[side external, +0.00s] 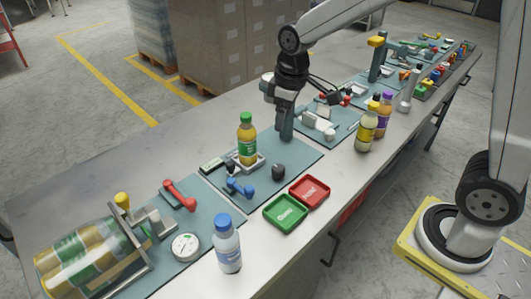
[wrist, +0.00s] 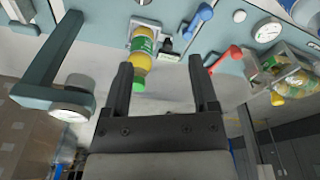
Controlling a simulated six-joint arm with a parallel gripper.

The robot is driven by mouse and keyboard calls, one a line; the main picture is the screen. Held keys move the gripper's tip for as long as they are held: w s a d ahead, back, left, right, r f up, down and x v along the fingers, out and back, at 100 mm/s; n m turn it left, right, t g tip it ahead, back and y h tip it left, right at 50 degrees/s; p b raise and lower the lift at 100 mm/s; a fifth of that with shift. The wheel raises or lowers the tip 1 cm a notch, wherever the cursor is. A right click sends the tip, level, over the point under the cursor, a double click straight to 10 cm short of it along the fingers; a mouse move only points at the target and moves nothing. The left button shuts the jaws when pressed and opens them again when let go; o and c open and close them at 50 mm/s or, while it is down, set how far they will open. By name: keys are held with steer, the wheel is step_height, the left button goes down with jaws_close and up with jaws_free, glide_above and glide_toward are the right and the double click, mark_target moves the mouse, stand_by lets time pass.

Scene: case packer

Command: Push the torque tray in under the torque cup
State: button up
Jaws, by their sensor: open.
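The torque tray is the small white tray (side external: 247,162) on a blue-grey mat, with a green-capped yellow bottle (side external: 246,138) standing upright in it. In the wrist view the tray (wrist: 146,20) and bottle (wrist: 143,45) lie beyond my left finger. What looks like the torque cup is the round, pale-faced part (wrist: 70,112) on the arm of a grey-blue post; the bottle stands clear to one side of it. In the side view the post (side external: 286,122) shows beneath my gripper, but the cup is hard to make out. My gripper (wrist: 160,64) is open and empty, above the bench behind the bottle.
A blue-handled part (side external: 240,187) and a dark knob (side external: 278,171) sit near the tray. Green (side external: 286,213) and red (side external: 310,191) trays lie at the bench's front. A red lever (side external: 180,195) and water bottle (side external: 227,245) stand left; a yellow-capped bottle (side external: 367,127) stands right.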

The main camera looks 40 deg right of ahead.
steer(key=w+a+f+n+g, duration=0.1)
steer(key=w+a+n, duration=0.15)
steer(key=w, duration=0.35)
steer(key=w+a+n+g, duration=0.1)
steer(key=w+a+n, duration=0.1)
steer(key=w+n, duration=0.3)
glide_above(230, 163)
steer(key=f, duration=1.1)
steer(key=shift+w+d+f, duration=0.15)
steer(key=shift+w+f, duration=0.05)
steer(key=shift+w, duration=0.05)
steer(key=shift+s+f, duration=0.2)
steer(key=shift+f, duration=3.7)
jaws_close()
